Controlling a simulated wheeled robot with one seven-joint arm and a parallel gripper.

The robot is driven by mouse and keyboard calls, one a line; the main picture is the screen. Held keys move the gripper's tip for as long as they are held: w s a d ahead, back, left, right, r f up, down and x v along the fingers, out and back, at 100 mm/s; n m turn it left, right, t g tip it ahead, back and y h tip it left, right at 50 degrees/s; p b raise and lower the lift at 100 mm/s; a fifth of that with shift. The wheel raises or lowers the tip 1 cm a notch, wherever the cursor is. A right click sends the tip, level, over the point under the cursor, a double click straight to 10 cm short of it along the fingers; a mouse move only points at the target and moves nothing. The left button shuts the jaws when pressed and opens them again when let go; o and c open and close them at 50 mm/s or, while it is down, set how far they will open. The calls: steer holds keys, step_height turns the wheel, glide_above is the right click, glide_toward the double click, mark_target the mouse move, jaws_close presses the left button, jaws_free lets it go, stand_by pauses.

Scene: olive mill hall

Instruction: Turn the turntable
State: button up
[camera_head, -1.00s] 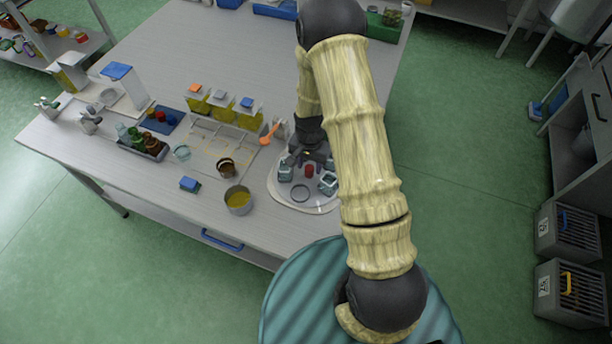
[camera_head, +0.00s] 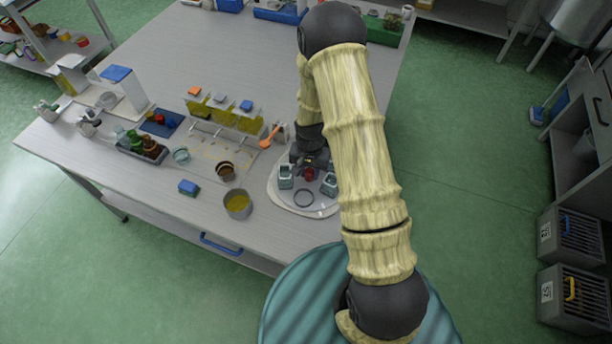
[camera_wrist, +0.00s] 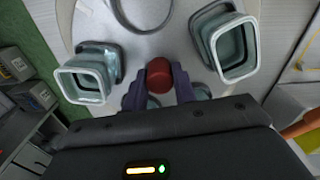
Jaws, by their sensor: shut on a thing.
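The turntable (camera_head: 318,209) is a pale round plate near the table's right front corner. It carries several square glass containers, one of them at its left (camera_head: 286,177), and a dark ring (camera_head: 303,197). A red knob (camera_head: 309,174) stands at the plate's middle. My gripper (camera_wrist: 160,84) is shut on the red knob, with a dark finger on each side of it in the wrist view. Glass containers stand to the left (camera_wrist: 88,76) and right (camera_wrist: 230,45) of the fingers. My arm hides the plate's right part in the head view.
A metal pot with yellow liquid (camera_head: 238,203), a brown bowl (camera_head: 225,171) and a blue box (camera_head: 189,188) stand left of the turntable. An orange spoon (camera_head: 270,136) lies behind it. A rack of bottles (camera_head: 140,146) is farther left. The table's back middle is clear.

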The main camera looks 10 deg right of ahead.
steer(key=n, duration=0.5)
steer(key=shift+r, duration=0.1)
steer(key=n+p, duration=0.1)
steer(key=n, duration=0.4)
steer(key=n+p, duration=0.1)
steer(key=n, duration=0.5)
steer(key=shift+p, duration=0.35)
steer(key=n+p, duration=0.1)
steer(key=n, duration=0.3)
steer(key=shift+n, duration=0.4)
steer(key=o, duration=0.6)
steer(key=shift+o, duration=0.2)
